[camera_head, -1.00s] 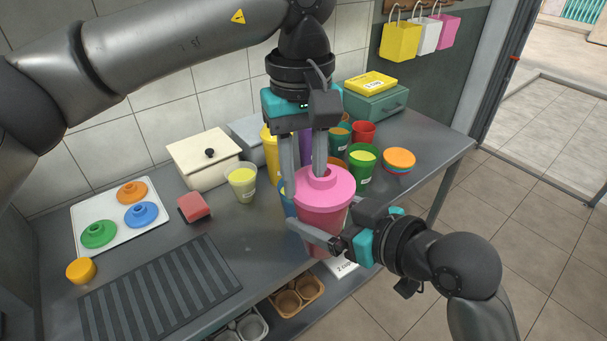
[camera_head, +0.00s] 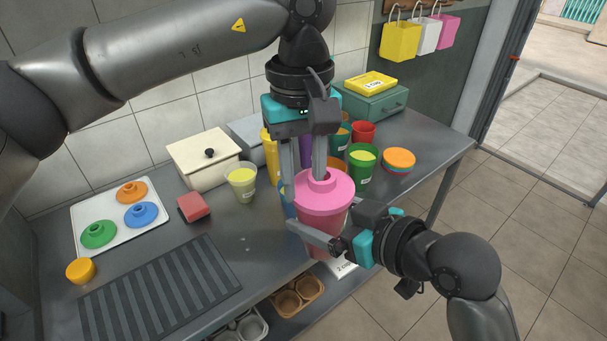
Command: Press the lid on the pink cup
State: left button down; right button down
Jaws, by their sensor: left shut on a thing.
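The pink cup (camera_head: 320,228) stands upright near the front edge of the counter. A lighter pink lid (camera_head: 324,197) with a raised knob sits over its mouth; I cannot tell whether it is fully seated. My right gripper (camera_head: 325,240) comes from the right and is shut on the pink cup below the lid; one finger lies across the cup's front, the other is hidden.
A white tray (camera_head: 112,247) holds orange, blue and green lids at the left. A red sponge (camera_head: 194,207), a yellow-filled cup (camera_head: 242,180) and a cream box (camera_head: 190,172) stand behind a dark grooved mat (camera_head: 160,295). Several coloured cups crowd behind the pink cup.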

pick_arm(q)
jog(key=shift+a+f, duration=0.1)
jog(key=shift+f, duration=0.35)
dwell(0.3)
jog(key=c, duration=0.9)
grip_release()
jog(key=shift+r, duration=0.1)
jog(key=shift+r, duration=2)
jog(key=c, duration=0.4)
jog(key=shift+f, duration=0.25)
jog(key=shift+f, duration=0.3)
